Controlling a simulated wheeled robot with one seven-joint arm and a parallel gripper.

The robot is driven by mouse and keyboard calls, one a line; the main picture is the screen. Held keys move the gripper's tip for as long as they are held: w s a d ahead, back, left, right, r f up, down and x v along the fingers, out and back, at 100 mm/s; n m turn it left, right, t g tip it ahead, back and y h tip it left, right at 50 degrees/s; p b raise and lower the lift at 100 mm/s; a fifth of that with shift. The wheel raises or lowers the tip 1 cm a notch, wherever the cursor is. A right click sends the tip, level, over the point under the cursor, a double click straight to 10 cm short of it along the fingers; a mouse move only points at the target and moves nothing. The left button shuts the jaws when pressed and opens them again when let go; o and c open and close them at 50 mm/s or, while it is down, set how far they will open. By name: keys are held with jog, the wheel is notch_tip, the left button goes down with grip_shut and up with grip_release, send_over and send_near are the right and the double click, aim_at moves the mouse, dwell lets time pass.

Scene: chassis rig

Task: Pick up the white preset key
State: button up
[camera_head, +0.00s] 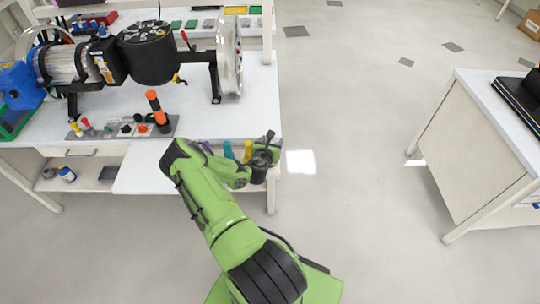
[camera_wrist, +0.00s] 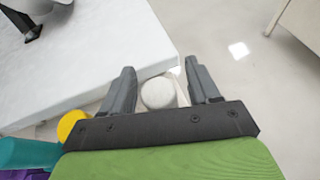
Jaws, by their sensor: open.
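The white preset key (camera_wrist: 158,92) shows as a round white top in the wrist view, between the two fingers of my gripper (camera_wrist: 161,80). The fingers are open, with the key nearer the left finger and a gap at the right one. Whether either finger touches it I cannot tell. In the head view my gripper (camera_head: 268,146) is at the right front corner of the workbench, and I cannot make out the white key there. A yellow key (camera_head: 248,151), a teal key (camera_head: 228,149) and a purple key (camera_head: 206,147) stand in a row to its left.
The white workbench (camera_head: 262,105) carries a motor-like rig with a black drum (camera_head: 148,55) and a metal disc (camera_head: 230,60). A control panel with an orange-banded lever (camera_head: 156,108) sits in front. Another table (camera_head: 475,95) stands right, with open floor between.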

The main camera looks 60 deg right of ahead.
jog(key=shift+a, duration=0.1)
grip_shut()
jog(key=shift+r, duration=0.15)
